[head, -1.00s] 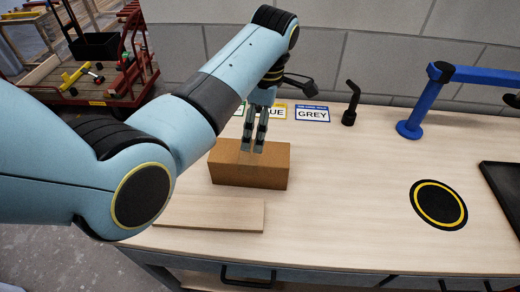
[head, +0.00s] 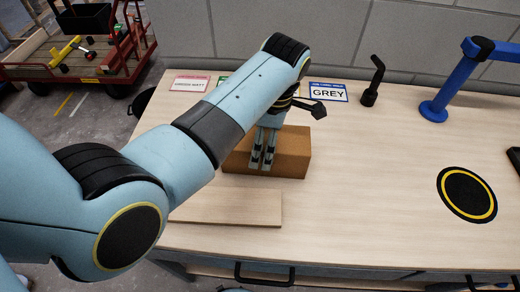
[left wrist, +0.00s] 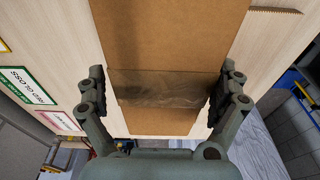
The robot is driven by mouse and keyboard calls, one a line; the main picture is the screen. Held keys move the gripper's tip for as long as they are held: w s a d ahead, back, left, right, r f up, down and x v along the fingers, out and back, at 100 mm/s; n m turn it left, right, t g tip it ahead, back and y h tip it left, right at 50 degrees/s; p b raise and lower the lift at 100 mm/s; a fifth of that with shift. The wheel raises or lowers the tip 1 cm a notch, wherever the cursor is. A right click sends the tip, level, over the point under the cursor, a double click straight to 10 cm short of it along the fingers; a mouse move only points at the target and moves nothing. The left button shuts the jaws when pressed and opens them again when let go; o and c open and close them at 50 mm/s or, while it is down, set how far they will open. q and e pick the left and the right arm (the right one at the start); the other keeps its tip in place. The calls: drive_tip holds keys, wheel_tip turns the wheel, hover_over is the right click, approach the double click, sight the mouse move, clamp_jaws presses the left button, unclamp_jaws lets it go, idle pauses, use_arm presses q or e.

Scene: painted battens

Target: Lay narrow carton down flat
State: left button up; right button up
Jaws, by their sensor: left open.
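The brown carton (head: 292,152) rests on the light wood bench, its long side running left to right in the head view. My left gripper (head: 262,166) is open, and its fingers come down over the carton's front face in that view. In the left wrist view, the carton (left wrist: 170,35) fills the middle, with a strip of tape across it. There the left gripper's fingers (left wrist: 162,92) stand one on each side of the carton, near its edges. I cannot tell whether they touch it. My right gripper is not in view.
A flat pale board (head: 228,207) lies in front of the carton. Behind are label cards, one reading GREY (head: 328,92), and a black peg (head: 373,82). A blue post (head: 436,108) and a black-and-yellow disc (head: 467,194) are at right. The bench between is clear.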

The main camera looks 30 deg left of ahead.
use_arm(q)
drive_tip(key=shift+d+r, duration=0.1)
drive_tip(key=shift+d, duration=0.35)
drive_tip(key=shift+c, duration=2.1)
drive_tip(key=shift+a, duration=0.15)
drive_tip(key=shift+c, duration=1)
drive_tip(key=c, duration=1)
drive_tip(key=shift+o, duration=0.2)
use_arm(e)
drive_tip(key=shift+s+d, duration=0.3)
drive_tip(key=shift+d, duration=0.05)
use_arm(q)
drive_tip(key=shift+r, duration=0.1)
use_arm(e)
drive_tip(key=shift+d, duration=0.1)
